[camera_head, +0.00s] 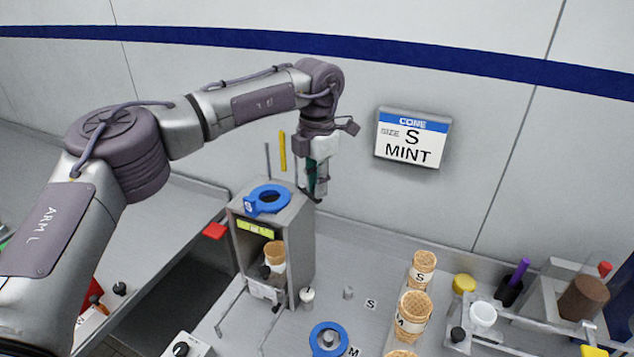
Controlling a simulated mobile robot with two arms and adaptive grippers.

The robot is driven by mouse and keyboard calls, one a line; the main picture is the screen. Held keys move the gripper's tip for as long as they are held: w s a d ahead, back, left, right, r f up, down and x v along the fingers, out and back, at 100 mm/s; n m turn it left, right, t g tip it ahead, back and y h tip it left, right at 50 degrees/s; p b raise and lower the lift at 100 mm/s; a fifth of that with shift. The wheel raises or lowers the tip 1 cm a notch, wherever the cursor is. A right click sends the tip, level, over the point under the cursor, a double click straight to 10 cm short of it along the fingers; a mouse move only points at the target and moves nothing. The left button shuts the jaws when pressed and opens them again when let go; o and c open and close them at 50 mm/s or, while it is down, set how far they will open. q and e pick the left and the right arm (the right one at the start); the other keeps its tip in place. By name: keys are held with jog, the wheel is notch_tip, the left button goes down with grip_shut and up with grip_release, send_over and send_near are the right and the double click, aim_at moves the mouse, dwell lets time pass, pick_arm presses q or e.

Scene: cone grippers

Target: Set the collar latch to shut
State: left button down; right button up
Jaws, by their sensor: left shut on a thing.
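A grey dispenser cabinet (301,240) stands on the counter, with a blue ring collar (268,190) lying on its top. My right gripper is not in view.
A cone (274,252) stands inside the cabinet below a yellow-green label (255,228). A second blue ring (328,340) lies on the counter in front. Several waffle cones stand in a rack at right (412,312). A wall sign (411,138) reads cone, size S, mint.

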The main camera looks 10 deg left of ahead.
pick_arm(q)
jog(key=shift+s, duration=0.1)
jog(key=a+m, duration=0.1)
jog(key=m, duration=0.2)
jog(key=s+a+m+b, duration=0.1)
jog(key=m, duration=0.2)
jog(key=a+m, duration=0.2)
jog(key=m, duration=0.2)
jog(key=shift+s, duration=0.3)
jog(key=shift+w+a+m, duration=0.1)
jog(key=shift+a+m, duration=0.35)
jog(key=shift+m, duration=0.55)
jog(key=shift+w+a+m, duration=0.1)
jog(key=shift+a+m, duration=0.35)
jog(key=shift+m, duration=0.55)
jog(key=c, duration=1.1)
grip_release()
jog(key=shift+c, duration=0.2)
